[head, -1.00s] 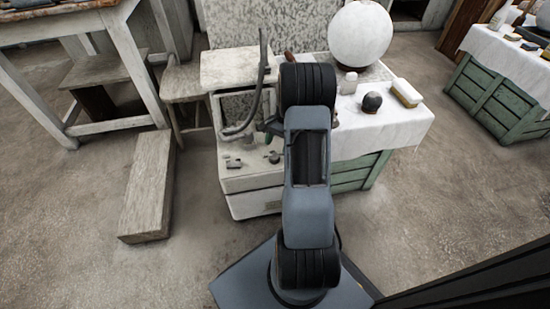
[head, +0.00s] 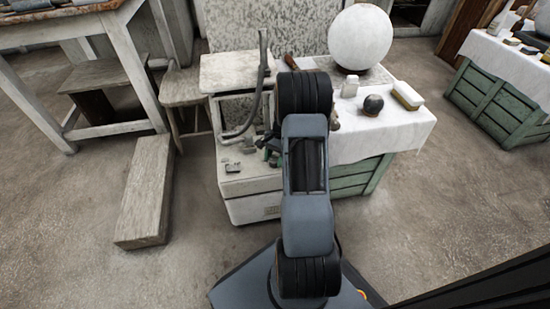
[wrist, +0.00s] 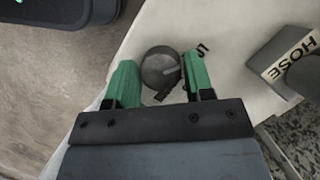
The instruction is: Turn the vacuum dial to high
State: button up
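The vacuum (head: 252,187) is a pale speckled box with a grey hose (head: 256,95), left of the cloth-covered crate in the head view. Its dial (wrist: 161,68) is a round dark grey knob with a pale pointer line towards the right in the wrist view. Dark lettering lies beside it, partly covered by my fingers. My gripper (wrist: 160,62) has green fingers, one on each side of the dial. A gap shows on the left; whether the right finger touches is unclear. In the head view my gripper (head: 272,148) is over the vacuum's top and the dial is hidden.
A grey block labelled HOSE (wrist: 288,62) stands right of the dial in the wrist view. A wooden beam (head: 145,195) lies on the floor.

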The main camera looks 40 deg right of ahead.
jog(key=c, duration=0.5)
